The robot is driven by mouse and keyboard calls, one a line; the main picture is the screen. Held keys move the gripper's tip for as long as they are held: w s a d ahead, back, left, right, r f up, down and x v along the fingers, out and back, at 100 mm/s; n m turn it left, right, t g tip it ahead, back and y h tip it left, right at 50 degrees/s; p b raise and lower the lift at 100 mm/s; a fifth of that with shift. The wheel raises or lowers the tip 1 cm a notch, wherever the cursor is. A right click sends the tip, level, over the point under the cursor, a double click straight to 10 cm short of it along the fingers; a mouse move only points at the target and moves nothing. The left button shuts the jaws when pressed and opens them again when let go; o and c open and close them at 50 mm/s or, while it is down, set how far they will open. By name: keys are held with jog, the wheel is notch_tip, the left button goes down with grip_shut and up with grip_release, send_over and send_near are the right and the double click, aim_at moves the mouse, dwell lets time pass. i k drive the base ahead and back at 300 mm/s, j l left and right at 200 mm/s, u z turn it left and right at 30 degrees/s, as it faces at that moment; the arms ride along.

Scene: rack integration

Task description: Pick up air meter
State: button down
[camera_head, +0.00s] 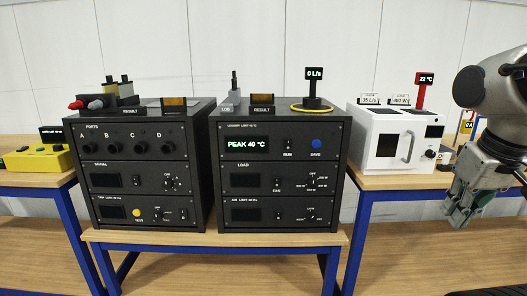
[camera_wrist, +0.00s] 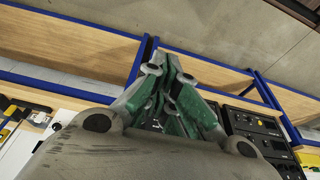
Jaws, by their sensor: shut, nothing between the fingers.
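The air meter (camera_head: 312,88) is a black upright device with a small display reading 0 L/s. It stands inside or on a yellow ring (camera_head: 296,107) on top of the right-hand black rack unit. I cannot make out the air meter in the wrist view.
Two black rack units (camera_head: 150,160) stand on a blue-legged wooden table (camera_head: 215,236). A white box (camera_head: 385,152) with a handle and a red 22 °C meter (camera_head: 423,85) stands on the right table. A yellow device (camera_head: 40,160) is at left. Result trays (camera_head: 262,100) sit beside the meter.

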aim_at(313, 74)
jog(key=i+l+u, duration=0.25)
jog(key=i, duration=0.25)
jog(key=i+l+u, duration=0.3)
jog(key=i+l, duration=0.15)
jog(key=l, duration=0.1)
